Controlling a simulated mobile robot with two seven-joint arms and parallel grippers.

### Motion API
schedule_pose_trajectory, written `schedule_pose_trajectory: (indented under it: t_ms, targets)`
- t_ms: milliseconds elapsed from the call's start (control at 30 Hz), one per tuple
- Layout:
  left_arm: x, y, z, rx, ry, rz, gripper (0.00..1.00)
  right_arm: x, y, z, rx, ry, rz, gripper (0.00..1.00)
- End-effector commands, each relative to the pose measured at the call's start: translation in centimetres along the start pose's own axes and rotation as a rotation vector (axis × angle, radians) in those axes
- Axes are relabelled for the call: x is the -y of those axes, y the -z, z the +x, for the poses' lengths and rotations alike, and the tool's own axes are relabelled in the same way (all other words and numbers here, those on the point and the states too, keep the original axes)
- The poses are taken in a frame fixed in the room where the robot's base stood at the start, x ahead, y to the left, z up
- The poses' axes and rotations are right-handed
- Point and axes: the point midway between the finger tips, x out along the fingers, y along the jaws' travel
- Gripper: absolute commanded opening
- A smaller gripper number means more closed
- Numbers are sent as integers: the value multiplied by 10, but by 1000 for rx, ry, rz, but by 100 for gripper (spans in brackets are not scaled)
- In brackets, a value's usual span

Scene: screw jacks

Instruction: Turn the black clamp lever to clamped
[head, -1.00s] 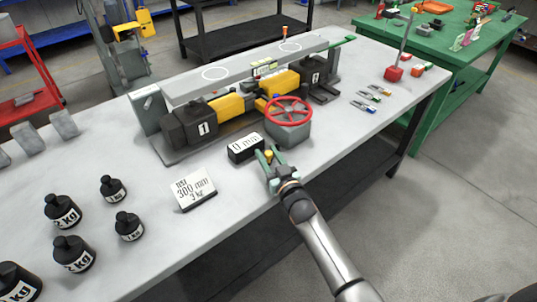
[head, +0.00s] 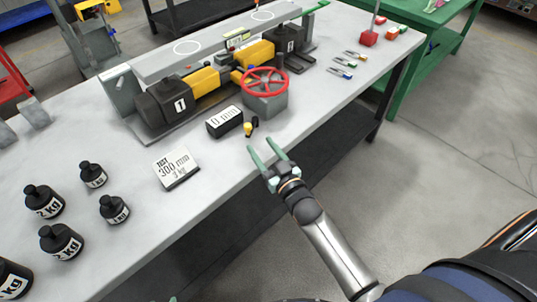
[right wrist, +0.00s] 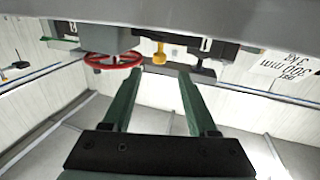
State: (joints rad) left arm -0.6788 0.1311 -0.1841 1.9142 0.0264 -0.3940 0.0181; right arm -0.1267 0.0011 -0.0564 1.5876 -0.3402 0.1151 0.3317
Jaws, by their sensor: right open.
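A small black lever-like part (head: 255,121) stands beside a yellow knob (head: 248,130) at the right end of the black "0 mm" box (head: 225,122). I take it for the clamp lever; its exact angle is too small to tell. The yellow knob also shows in the right wrist view (right wrist: 159,53), beyond the fingertips. My right gripper (head: 259,145) is open and empty, just in front of the knob and lever and apart from them. It shows in the right wrist view (right wrist: 163,76) with nothing between its fingers. A small greenish tip (head: 172,299) at the bottom edge may be my left gripper.
The red handwheel (head: 265,81) stands just behind and right of the lever. The jack rig with yellow blocks (head: 205,80) lies behind. A "300 mm 3 kg" card (head: 176,168) and several black weights (head: 60,242) stand left. The table's front edge runs beneath my right gripper.

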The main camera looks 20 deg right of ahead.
Motion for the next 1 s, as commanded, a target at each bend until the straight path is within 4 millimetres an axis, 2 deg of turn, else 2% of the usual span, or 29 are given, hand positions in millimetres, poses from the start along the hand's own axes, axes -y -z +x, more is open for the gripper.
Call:
schedule_pose_trajectory:
  t_ms: [33,200,600,767,867,1000]
  targets:
    - [0,0,0,0,0,0,50,0,0,-9,2,0,1,59]
    - [0,0,0,0,0,0,50,0,0,-27,0,0,1,59]
    - [0,0,0,0,0,0,50,0,1,-32,-2,0,0,58]
    - [0,-5,5,2,-1,0,50,-11,-2,-33,-22,14,-77,40]
    - [-1,-16,14,10,-4,0,50,-31,-2,-33,-75,53,-252,28]
    - [-8,-32,30,23,-23,1,50,-64,3,-36,-187,157,-627,13]
